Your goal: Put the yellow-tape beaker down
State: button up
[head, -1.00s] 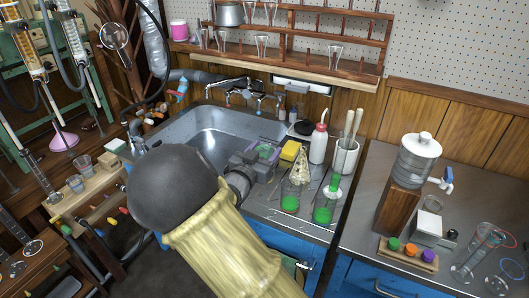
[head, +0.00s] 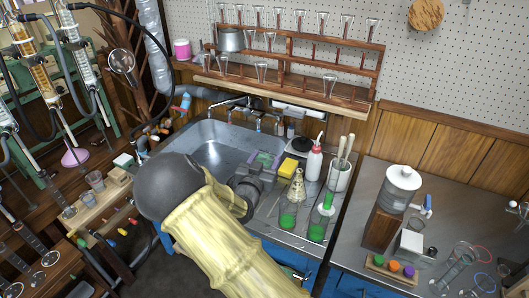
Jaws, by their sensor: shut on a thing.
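My gripper (head: 264,176) reaches over the steel drainboard, just right of the sink. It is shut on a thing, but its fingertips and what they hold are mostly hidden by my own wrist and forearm. I cannot make out any yellow tape. Two glass vessels with green contents stand to the right of my gripper: one on the left (head: 287,216) and one on the right (head: 318,230). They stand apart from my gripper in the picture.
The sink basin (head: 205,146) lies left of my gripper. A yellow sponge (head: 288,168), a white squeeze bottle (head: 313,162) and a white pot of tools (head: 340,177) stand behind the green vessels. A water dispenser (head: 399,190) stands on the right counter.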

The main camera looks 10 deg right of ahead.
jog(key=r+n+y+p, duration=0.1)
jog(key=y+p, duration=0.1)
jog(key=p, duration=0.4)
jog(key=s+d+r+n+t+y+p, duration=0.1)
jog(key=n+y+p, duration=0.1)
jog(key=p, duration=0.5)
jog(key=d+r+n+t+y+p, duration=0.1)
jog(key=y+p, duration=0.1)
jog(key=p, duration=0.4)
jog(key=shift+s+d+r+y, duration=0.25)
jog(key=shift+s+r+y, duration=0.05)
jog(key=shift+r, duration=0.05)
jog(key=s+p, duration=0.1)
jog(key=p, duration=0.1)
jog(key=d+n+y+p, duration=0.1)
jog(key=s+f+y+p, duration=0.1)
jog(key=p, duration=0.1)
jog(key=shift+s+d+n+p, duration=0.25)
jog(key=shift+s+n+p, duration=0.05)
jog(key=shift+n+p, duration=0.1)
jog(key=shift+a, duration=0.1)
